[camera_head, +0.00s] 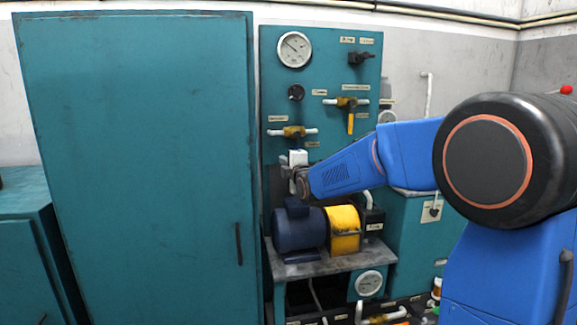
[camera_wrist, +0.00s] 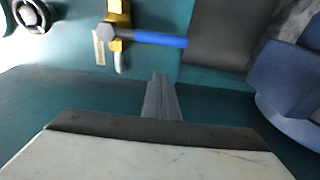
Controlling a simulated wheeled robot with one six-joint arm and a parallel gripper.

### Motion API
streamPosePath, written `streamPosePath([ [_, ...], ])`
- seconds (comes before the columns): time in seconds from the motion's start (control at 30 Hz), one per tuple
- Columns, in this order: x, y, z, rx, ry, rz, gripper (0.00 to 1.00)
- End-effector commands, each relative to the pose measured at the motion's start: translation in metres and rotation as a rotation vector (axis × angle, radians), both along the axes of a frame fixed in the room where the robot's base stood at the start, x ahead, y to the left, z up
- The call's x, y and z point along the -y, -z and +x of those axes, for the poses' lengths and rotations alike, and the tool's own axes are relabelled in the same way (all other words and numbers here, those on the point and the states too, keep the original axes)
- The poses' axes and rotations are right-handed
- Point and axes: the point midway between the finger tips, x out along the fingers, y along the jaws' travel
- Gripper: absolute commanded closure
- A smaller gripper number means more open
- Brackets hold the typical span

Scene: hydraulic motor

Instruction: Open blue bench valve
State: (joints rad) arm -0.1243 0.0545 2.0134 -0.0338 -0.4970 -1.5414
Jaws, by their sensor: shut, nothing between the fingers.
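A valve with a yellow body (camera_wrist: 118,22) and a blue handle (camera_wrist: 158,39) shows at the top of the wrist view, on the teal panel. The handle runs to the right in that picture. In the head view a yellow valve body (camera_head: 293,132) sits on the panel just above my gripper, and any handle below it is hidden. My gripper (camera_wrist: 162,82) is shut and empty. Its fingertips point toward the panel, below the blue handle in the wrist view and apart from it in the picture. In the head view my gripper (camera_head: 300,183) is partly hidden by my arm.
A dark blue motor (camera_head: 299,229) with a yellow cover (camera_head: 343,229) stands on the bench under my gripper. Another valve has a yellow handle (camera_head: 350,123) hanging down, to the right. A tall teal cabinet (camera_head: 140,150) stands left. A gauge (camera_head: 294,49) tops the panel.

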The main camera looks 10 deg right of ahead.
Motion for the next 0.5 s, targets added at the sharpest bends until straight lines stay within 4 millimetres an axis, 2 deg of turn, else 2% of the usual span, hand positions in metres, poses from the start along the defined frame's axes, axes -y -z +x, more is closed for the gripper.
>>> streamPosePath([
  [0.1,-0.003,0.0,0.02,0.0,0.0,0.0,1.0],
  [0.17,0.0,0.0,0.026,0.0,0.001,0.0,1.0],
  [0.3,0.021,-0.001,0.019,0.001,0.003,0.0,1.0],
  [0.5,0.034,-0.001,0.016,0.001,0.001,0.0,1.0],
])
